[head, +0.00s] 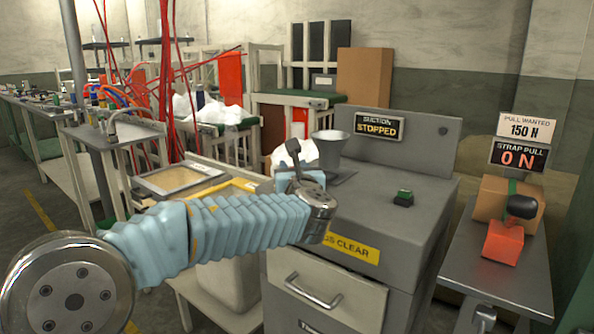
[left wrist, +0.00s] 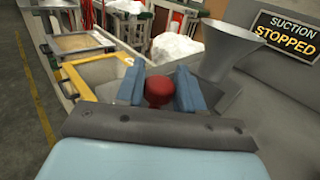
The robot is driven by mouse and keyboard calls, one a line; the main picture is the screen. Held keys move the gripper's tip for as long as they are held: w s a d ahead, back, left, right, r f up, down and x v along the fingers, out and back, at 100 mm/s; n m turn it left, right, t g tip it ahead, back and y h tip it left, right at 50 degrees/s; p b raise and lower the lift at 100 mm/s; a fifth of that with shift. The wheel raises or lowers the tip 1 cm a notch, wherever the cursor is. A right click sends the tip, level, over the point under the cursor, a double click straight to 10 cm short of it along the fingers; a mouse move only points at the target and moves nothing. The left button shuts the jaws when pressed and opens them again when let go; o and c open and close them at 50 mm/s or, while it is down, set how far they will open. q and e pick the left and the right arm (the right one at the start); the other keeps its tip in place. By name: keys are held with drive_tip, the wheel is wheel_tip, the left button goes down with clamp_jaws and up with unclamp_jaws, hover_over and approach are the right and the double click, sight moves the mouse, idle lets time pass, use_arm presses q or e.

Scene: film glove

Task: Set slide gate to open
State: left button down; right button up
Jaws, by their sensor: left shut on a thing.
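My left gripper (left wrist: 160,76) reaches over the left part of the grey machine top (head: 375,205). Its two blue fingers are closed around a round red knob (left wrist: 158,92), which shows between them in the left wrist view. In the head view the gripper (head: 308,176) hides the knob. The slide gate itself cannot be made out, and whether the knob is its handle cannot be told. A grey funnel (head: 330,148) stands just beyond the gripper and also shows in the left wrist view (left wrist: 230,50). A sign (head: 380,125) reads "SUCTION STOPPED". My right gripper is not in view.
A green button (head: 404,197) sits on the machine top. A drawer (head: 325,290) is below its front edge. At right, a table holds a box (head: 492,200) and an orange tool (head: 503,242). Red cords hang behind.

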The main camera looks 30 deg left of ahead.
use_arm(q)
drive_tip(key=c, duration=0.8)
unclamp_jaws()
drive_tip(key=b+v, duration=0.1)
drive_tip(key=v, duration=1.3)
drive_tip(key=shift+w, duration=0.15)
